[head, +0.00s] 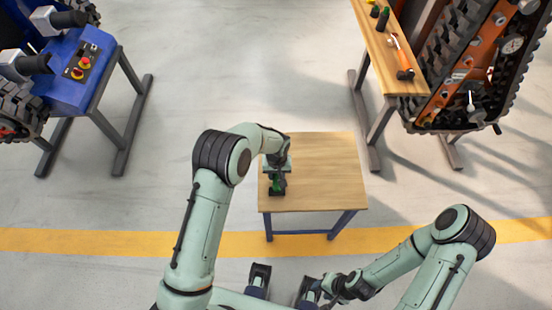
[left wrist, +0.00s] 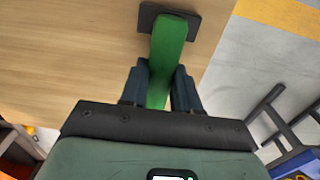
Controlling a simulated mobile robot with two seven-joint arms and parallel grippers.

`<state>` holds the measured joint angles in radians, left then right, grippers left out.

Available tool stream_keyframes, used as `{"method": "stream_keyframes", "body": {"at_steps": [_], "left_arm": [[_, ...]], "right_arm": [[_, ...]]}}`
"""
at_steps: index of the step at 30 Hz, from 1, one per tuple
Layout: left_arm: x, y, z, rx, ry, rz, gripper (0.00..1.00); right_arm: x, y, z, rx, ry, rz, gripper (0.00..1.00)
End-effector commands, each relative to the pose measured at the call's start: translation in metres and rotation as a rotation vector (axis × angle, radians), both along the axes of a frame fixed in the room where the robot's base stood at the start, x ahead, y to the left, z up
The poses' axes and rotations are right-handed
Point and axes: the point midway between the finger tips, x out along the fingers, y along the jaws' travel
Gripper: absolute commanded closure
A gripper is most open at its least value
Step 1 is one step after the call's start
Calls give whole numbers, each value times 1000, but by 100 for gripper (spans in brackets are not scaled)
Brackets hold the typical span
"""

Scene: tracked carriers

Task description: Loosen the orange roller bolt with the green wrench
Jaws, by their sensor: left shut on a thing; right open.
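The green wrench (left wrist: 170,45) is between the two dark fingers of my left gripper (left wrist: 160,88), which is shut on it. Its far end meets a dark square piece (left wrist: 150,18) at the edge of the small wooden table. In the head view my left gripper (head: 277,180) is over the table's left side, with a little green showing (head: 275,184). My right gripper (head: 327,288) is open and low at the bottom, apart from the table. The orange tracked carrier (head: 478,52) stands at the upper right; I cannot make out the roller bolt on it.
The small wooden table (head: 325,170) is otherwise bare. A wooden bench (head: 372,40) with a hammer (head: 400,58) and other tools stands beside the orange carrier. A blue unit (head: 85,88) with a red button is at upper left. The floor between is clear.

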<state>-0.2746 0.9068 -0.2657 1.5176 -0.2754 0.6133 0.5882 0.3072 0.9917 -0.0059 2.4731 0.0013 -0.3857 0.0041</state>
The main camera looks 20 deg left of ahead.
Motion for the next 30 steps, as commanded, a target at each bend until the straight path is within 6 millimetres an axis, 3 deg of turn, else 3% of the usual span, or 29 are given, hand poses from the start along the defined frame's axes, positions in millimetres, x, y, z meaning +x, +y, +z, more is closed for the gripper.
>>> {"method": "stream_keyframes", "body": {"at_steps": [24,30], "left_arm": [[2,0,65,-1,-4,0,100],[1,0,71,0,-2,0,100]], "right_arm": [[14,0,36,0,-17,0,57],[16,0,38,0,-18,0,57]]}}
